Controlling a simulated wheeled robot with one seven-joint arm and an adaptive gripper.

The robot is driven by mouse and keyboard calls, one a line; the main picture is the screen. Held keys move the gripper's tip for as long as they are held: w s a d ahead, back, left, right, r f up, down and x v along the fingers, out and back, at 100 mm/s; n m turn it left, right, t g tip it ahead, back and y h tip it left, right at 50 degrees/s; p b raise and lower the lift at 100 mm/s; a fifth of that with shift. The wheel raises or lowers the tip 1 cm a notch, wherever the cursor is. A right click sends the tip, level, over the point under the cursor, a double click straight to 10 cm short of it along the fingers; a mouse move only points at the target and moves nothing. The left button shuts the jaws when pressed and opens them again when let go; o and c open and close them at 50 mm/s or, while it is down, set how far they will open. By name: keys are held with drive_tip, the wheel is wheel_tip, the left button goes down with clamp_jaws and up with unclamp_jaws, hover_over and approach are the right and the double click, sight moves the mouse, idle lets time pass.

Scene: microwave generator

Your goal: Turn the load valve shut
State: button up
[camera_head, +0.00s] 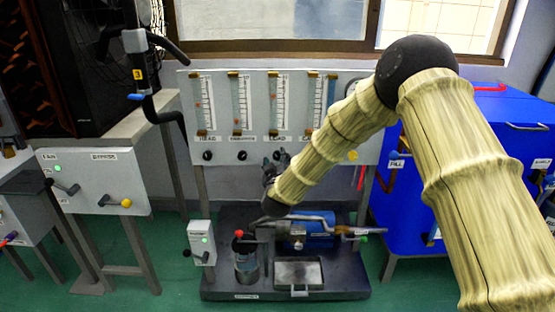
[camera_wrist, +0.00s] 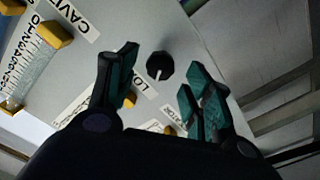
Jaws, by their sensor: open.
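The load valve knob (camera_wrist: 160,66), small, round and black with a pale pointer line, is on the grey panel in the wrist view. A partly covered label starting "LO" (camera_wrist: 141,86) is beside it. My gripper (camera_wrist: 160,74) is open, with one dark teal finger on each side of the knob in the picture. I cannot tell whether either finger touches it. In the head view my gripper (camera_head: 279,162) is at the panel (camera_head: 300,150) under the "LOAD" label and hides the knob there.
Several upright flow tubes (camera_head: 240,103) with yellow ends are on the panel. Two black knobs (camera_head: 208,155) (camera_head: 242,155) are left of my gripper. Below stands a dark bench (camera_head: 335,288) with pipes and a blue cylinder (camera_head: 318,236). A blue cabinet (camera_head: 470,170) is at right.

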sight(277, 157)
drive_tip(key=shift+w+b, duration=0.35)
drive_tip(key=shift+w, duration=1.6)
drive_tip(key=c, duration=1)
